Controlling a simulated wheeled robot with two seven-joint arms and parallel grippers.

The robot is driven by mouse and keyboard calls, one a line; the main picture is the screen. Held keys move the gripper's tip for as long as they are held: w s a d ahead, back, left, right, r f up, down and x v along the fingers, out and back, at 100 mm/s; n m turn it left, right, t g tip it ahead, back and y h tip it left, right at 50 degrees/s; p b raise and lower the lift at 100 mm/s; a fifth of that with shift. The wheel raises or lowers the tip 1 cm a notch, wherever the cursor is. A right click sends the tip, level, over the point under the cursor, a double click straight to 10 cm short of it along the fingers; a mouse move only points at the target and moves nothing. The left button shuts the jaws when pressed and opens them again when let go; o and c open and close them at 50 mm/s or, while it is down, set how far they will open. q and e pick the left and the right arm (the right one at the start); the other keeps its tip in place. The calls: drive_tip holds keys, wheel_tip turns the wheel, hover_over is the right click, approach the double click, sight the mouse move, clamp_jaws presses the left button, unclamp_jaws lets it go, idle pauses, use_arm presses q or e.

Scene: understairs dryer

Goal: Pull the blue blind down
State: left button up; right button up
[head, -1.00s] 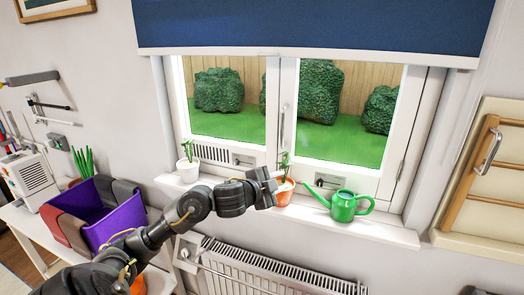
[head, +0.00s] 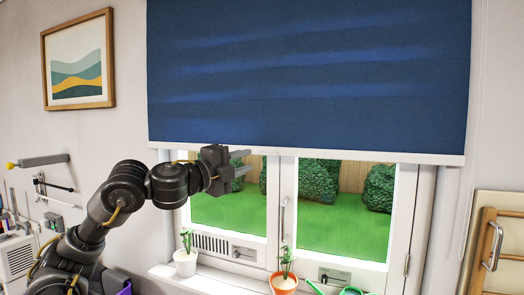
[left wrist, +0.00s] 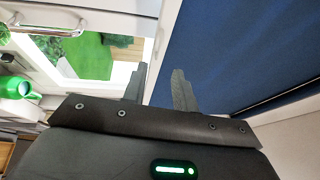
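The blue blind (head: 310,75) hangs over the upper part of the window, with a pale bar (head: 350,156) along its bottom edge. In the left wrist view the blind (left wrist: 245,50) fills the right side. My left gripper (head: 243,162) is at the left part of the bottom bar, its fingers apart and pointing right in the head view. In the left wrist view the gap between my fingertips (left wrist: 157,78) is empty of any held thing, and the bar's edge shows behind it. I cannot tell whether a finger touches the bar. My right gripper is out of view.
Below the blind is the white-framed window (head: 285,215). On its sill stand a white plant pot (head: 185,263), an orange pot (head: 284,284) and a green watering can (left wrist: 17,88). A framed picture (head: 78,62) hangs at left and a wooden rack (head: 480,255) at right.

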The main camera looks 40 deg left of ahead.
sight(265, 154)
use_arm(q)
drive_tip(key=w, duration=0.2)
drive_tip(key=w+p, duration=0.1)
drive_tip(key=w, duration=0.2)
drive_tip(key=w+p, duration=0.1)
drive_tip(key=w, duration=0.1)
drive_tip(key=shift+w+d+r, duration=0.2)
drive_tip(key=shift+w+r, duration=0.1)
drive_tip(key=shift+r, duration=0.1)
drive_tip(key=shift+c, duration=0.2)
clamp_jaws()
